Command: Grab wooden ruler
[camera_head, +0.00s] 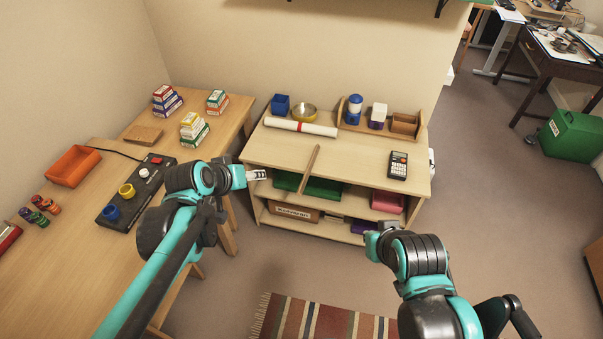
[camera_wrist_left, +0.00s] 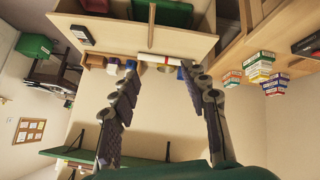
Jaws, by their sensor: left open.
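The wooden ruler (camera_head: 310,168) lies on the top of the low shelf unit (camera_head: 353,157), with its near end jutting out over the front edge. In the left wrist view a thin upright strip (camera_wrist_left: 151,28), which looks like the ruler, shows at the top. My left gripper (camera_head: 261,175) is left of the ruler, near the unit's front left edge, and apart from it. In the left wrist view its two fingers (camera_wrist_left: 158,72) are spread with nothing between them.
A desk (camera_head: 75,208) stands on the left. A striped rug (camera_head: 325,318) lies on the floor.

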